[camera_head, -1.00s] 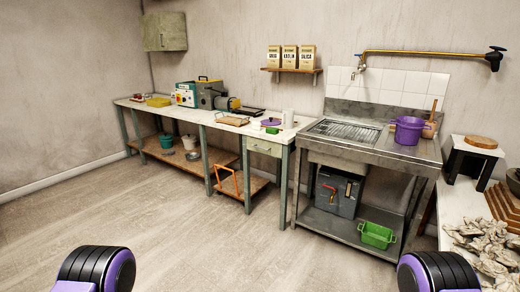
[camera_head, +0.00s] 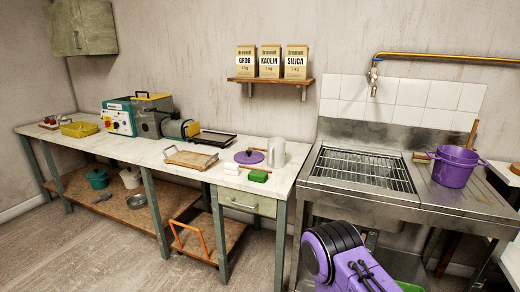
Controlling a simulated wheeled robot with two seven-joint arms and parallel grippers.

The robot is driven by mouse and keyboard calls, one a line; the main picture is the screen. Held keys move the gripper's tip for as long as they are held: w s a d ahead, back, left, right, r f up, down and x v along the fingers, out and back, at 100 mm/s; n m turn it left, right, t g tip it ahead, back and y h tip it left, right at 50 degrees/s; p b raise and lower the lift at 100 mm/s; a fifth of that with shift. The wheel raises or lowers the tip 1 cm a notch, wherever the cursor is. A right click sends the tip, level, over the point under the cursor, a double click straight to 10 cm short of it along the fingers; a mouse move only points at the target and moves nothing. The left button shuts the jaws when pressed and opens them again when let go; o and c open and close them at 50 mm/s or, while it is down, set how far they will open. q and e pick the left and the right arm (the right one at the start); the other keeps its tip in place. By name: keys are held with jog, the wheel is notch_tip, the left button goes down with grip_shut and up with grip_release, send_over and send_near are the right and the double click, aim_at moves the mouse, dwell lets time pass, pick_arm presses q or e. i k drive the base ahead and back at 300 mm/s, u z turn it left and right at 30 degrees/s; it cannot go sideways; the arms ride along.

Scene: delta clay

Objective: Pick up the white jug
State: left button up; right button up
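The white jug (camera_head: 276,153) stands upright near the right end of the long white-topped workbench (camera_head: 345,0) in the head view.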

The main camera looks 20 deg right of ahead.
aim_at(275, 145)
jog(key=z, duration=0.65)
jog(key=i, duration=1.7)
jog(key=z, duration=0.8)
